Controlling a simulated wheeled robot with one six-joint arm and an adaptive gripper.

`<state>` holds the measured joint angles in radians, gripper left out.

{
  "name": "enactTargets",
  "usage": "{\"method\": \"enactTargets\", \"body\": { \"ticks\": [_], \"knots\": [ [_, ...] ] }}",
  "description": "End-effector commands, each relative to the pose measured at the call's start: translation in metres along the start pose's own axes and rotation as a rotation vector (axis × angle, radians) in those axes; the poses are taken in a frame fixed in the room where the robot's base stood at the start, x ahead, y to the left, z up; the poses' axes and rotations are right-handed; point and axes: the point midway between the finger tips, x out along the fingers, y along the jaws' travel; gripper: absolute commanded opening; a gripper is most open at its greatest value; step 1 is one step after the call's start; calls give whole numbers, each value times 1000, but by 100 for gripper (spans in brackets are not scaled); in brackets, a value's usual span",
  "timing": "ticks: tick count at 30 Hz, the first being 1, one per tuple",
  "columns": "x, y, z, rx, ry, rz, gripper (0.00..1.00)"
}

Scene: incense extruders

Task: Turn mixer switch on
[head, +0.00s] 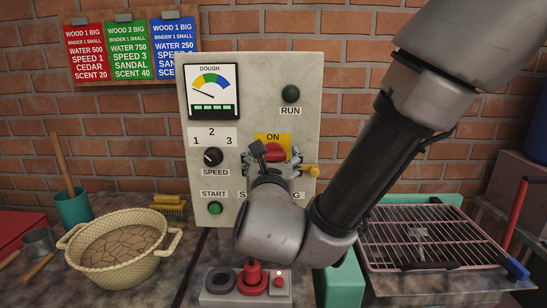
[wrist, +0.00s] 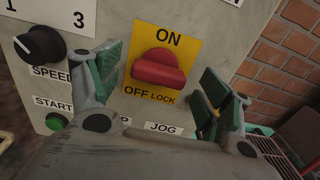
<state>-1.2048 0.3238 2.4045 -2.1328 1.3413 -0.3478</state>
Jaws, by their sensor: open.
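The mixer switch is a red knob (head: 275,152) on a yellow plate marked ON above and OFF LOCK below. In the wrist view the red knob (wrist: 158,69) lies about level, crosswise between the two words. My gripper (head: 276,161) is in front of the grey control panel (head: 237,80), at the switch. In the wrist view my gripper (wrist: 160,80) is open, one green-padded finger left of the knob and one right, with gaps on both sides. My arm hides the lower panel in the head view.
A speed dial (head: 213,157) and green start button (head: 215,208) are left of the switch. The RUN lamp (head: 291,93) looks dark. A dough basket (head: 118,246) stands at left. A wire rack (head: 428,236) is at right. A red control (head: 252,278) stands below my wrist.

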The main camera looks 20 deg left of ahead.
Motion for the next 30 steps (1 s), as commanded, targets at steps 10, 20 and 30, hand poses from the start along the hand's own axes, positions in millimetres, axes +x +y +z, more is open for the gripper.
{"method": "enactTargets", "body": {
  "ticks": [10,20,30],
  "knots": [
    [14,0,0,0,0,0,79],
    [14,0,0,1,0,0,33],
    [14,0,0,36,0,0,33]
  ]
}}
